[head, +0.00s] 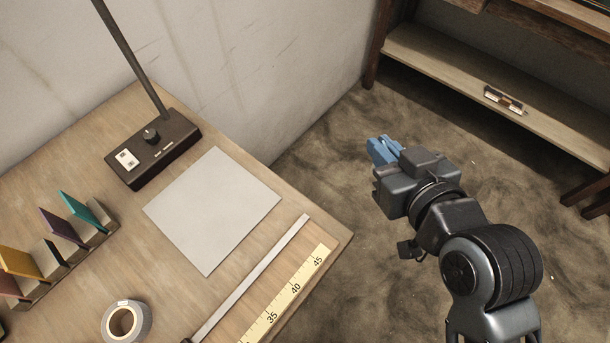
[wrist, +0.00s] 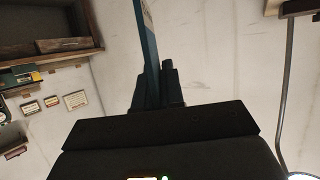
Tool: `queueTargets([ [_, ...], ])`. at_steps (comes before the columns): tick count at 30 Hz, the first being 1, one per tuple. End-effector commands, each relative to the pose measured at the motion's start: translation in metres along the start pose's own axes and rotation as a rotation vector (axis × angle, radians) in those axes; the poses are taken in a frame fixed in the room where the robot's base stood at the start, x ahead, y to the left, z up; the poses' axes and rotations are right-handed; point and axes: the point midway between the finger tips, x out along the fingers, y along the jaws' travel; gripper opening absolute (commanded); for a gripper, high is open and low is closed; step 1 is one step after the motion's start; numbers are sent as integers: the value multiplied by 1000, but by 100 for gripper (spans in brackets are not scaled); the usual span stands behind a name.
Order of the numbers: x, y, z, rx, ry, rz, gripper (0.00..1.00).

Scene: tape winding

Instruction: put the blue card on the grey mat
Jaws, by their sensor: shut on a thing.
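The grey mat (head: 212,212) lies flat and bare on the wooden table, near its right corner. My gripper (head: 384,150) is out past the table's right edge, above the floor and well to the right of the mat. It is shut on the blue card, which shows in the wrist view (wrist: 146,45) as a thin upright strip rising from between the fingers (wrist: 158,85). The card is seen nearly edge-on there, and its lower part is hidden by the fingers.
A card rack (head: 88,240) with several coloured cards stands at the table's left. A dark lamp base (head: 153,150) with a pole is behind the mat. A metal strip (head: 250,277), a yellow ruler (head: 290,292) and a tape roll (head: 127,321) lie in front. A shelf (head: 470,85) stands back right.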

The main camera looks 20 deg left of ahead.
Motion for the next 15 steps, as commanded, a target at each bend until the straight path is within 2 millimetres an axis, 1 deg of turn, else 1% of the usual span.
queueTargets([
  [1, -5, -23, -19, -32, 8, -81, 0],
  [3, -14, -53, -37, -82, 8, -196, 0],
  [6, -29, -89, -57, -142, 7, -338, 0],
  [9, -43, -114, -70, -186, 5, -443, 0],
  [12, -52, -128, -77, -212, 3, -508, 0],
  [15, -52, -138, -77, -223, -1, -538, 0],
])
